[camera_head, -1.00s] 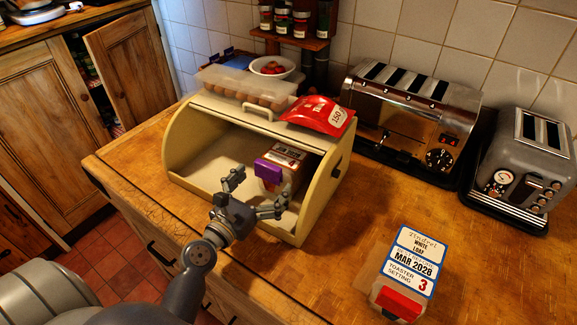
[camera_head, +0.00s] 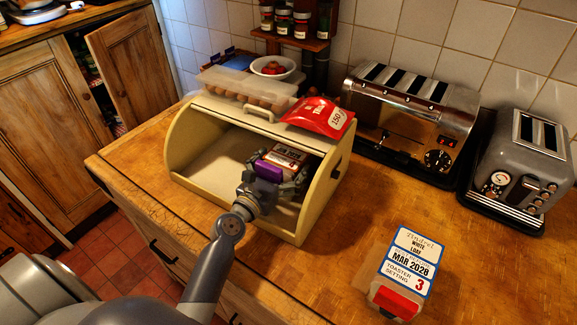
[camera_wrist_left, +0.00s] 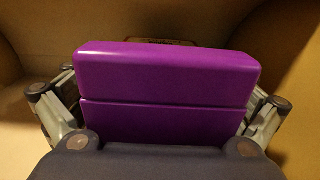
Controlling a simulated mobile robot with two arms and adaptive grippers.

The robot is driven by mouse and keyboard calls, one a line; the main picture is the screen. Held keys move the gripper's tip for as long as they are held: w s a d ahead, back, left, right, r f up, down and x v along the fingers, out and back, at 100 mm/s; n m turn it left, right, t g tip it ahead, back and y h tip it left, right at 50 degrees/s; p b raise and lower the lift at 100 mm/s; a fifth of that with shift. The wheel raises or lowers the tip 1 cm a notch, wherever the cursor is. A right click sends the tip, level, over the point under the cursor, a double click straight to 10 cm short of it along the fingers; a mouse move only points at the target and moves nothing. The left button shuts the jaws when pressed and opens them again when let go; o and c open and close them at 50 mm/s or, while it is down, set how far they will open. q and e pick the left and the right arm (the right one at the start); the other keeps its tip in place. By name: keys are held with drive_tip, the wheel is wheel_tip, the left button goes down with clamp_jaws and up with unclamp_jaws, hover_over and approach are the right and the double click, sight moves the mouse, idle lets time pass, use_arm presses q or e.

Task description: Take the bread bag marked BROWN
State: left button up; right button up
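A bread bag with a purple clip (camera_head: 269,171) and a red and white label (camera_head: 287,157) lies in the right part of the open cream bread bin (camera_head: 322,205). Its label is too small to read. My left gripper (camera_head: 276,181) is inside the bin at the clip end. In the left wrist view the purple clip (camera_wrist_left: 165,85) fills the middle, with a finger at each side; whether the fingers press on it I cannot tell. A second bag (camera_head: 415,259), marked WHITE LOAF, lies on the worktop at the right. My right gripper is not in view.
On the bin's lid are an egg box (camera_head: 245,88) and a red packet (camera_head: 318,115). Two toasters (camera_head: 408,118) (camera_head: 520,160) stand at the back right. A bowl of red fruit (camera_head: 272,67) is behind the bin. The worktop between bin and white-loaf bag is clear.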

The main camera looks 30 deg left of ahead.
use_arm(q)
drive_tip(key=c, duration=0.8)
drive_tip(key=shift+r, duration=0.1)
